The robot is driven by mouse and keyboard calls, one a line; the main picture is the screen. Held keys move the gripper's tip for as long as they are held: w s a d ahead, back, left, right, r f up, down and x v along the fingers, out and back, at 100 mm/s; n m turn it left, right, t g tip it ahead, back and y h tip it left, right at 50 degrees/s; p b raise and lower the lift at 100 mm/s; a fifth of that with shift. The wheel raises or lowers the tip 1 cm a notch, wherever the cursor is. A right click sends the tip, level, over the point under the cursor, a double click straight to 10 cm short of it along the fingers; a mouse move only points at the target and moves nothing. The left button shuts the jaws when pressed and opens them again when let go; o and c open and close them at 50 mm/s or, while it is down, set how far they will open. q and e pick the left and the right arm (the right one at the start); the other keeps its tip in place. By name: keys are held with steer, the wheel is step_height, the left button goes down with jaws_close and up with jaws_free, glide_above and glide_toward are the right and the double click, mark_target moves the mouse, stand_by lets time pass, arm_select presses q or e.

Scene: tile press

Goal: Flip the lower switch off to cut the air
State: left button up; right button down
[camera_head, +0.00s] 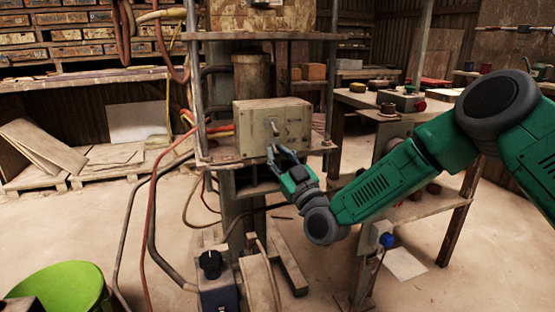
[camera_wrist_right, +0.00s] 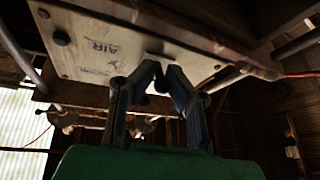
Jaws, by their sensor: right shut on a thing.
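A pale, worn control box (camera_head: 250,140) stands on the lower shelf of the press frame. On its front face is a toggle switch (camera_head: 273,126), the lower switch. My right gripper (camera_head: 275,149) reaches up to the box from below and to the right. In the right wrist view the panel (camera_wrist_right: 85,45) bears the word AIR, and my right gripper (camera_wrist_right: 163,68) has its fingertips close together at the panel's lower edge. It is shut on the switch, whose held part is mostly hidden between the fingers. My left gripper is not in view.
Another box (camera_head: 245,18) sits on the upper shelf. Red and yellow hoses (camera_head: 145,210) hang left of the frame. A workbench (camera_head: 360,98) stands to the right, behind my arm.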

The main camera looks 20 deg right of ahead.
steer(key=shift+s+a+f, duration=0.1)
steer(key=shift+a+f, duration=0.15)
steer(key=shift+f, duration=0.2)
steer(key=c, duration=1.7)
jaws_free()
steer(key=shift+o, duration=0.8)
steer(key=shift+r, duration=0.2)
steer(key=v, duration=1.2)
steer(key=shift+f, duration=0.3)
steer(key=shift+r, duration=0.1)
